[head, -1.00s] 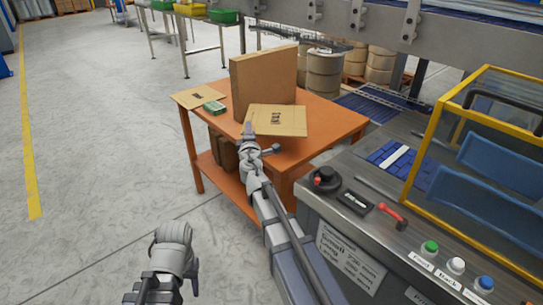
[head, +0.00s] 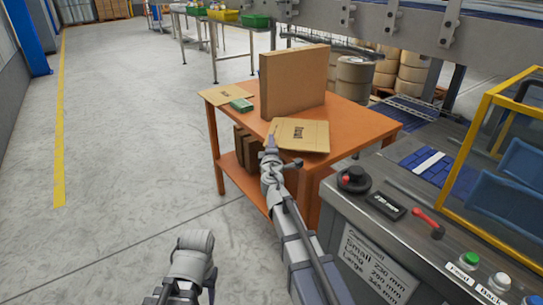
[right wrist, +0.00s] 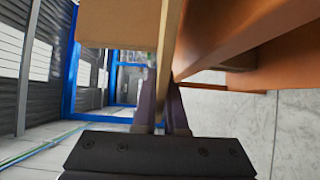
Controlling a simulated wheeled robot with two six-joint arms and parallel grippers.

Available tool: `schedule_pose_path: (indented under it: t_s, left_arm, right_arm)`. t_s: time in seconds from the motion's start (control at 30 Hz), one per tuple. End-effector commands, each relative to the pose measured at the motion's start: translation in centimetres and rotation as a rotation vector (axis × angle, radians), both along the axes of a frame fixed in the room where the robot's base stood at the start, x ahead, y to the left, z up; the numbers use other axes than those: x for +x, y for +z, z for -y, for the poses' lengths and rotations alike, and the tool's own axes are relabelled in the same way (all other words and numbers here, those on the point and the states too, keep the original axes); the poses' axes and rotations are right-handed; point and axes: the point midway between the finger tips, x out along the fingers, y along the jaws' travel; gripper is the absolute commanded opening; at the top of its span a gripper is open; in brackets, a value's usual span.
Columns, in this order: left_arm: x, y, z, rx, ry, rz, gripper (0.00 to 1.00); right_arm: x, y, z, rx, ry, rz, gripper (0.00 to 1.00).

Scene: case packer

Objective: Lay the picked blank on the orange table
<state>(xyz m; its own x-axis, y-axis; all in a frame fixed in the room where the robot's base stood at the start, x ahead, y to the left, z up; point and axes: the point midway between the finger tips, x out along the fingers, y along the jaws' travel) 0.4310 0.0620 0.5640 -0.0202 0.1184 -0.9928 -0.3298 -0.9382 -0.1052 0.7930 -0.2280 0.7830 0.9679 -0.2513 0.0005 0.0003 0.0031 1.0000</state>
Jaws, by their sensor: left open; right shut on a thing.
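The picked blank is a flat tan cardboard sheet with dark print (head: 306,136). It shows over the front part of the orange table (head: 358,120) in the head view. My right gripper (head: 271,146) is shut on its near left edge. In the right wrist view the fingers (right wrist: 165,108) pinch the blank (right wrist: 169,45), seen edge-on beside the orange table (right wrist: 240,35). I cannot tell whether the blank touches the tabletop. My left gripper (head: 186,285) is low at the bottom of the head view, away from the table, open; its fingertips are hard to make out.
A large upright cardboard box (head: 292,82) stands on the table behind the blank. A small green box (head: 242,104) and another flat blank (head: 222,93) lie at the left corner. The machine's control panel (head: 385,215) and yellow-framed guard (head: 470,125) are at right. Open floor is at left.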

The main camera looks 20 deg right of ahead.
Motion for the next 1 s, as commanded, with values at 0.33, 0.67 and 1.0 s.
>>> schedule_pose_path:
  t_s: [0.33, 0.67, 1.0]
  left_arm:
    - [0.0, -3.8, 0.0, 0.0, -0.005, 0.0, 0.5]
    - [0.0, -3.7, 0.0, -0.001, -0.005, 0.001, 0.5]
    - [0.0, -3.9, 0.0, -0.002, -0.006, 0.001, 0.5]
  right_arm:
    - [0.0, -3.8, 0.0, 0.0, 0.0, 0.0, 0.0]
    - [0.0, -3.7, 0.0, 0.0, 0.0, 0.0, 0.0]
    - [0.0, -3.9, 0.0, 0.0, 0.0, 0.0, 0.35]
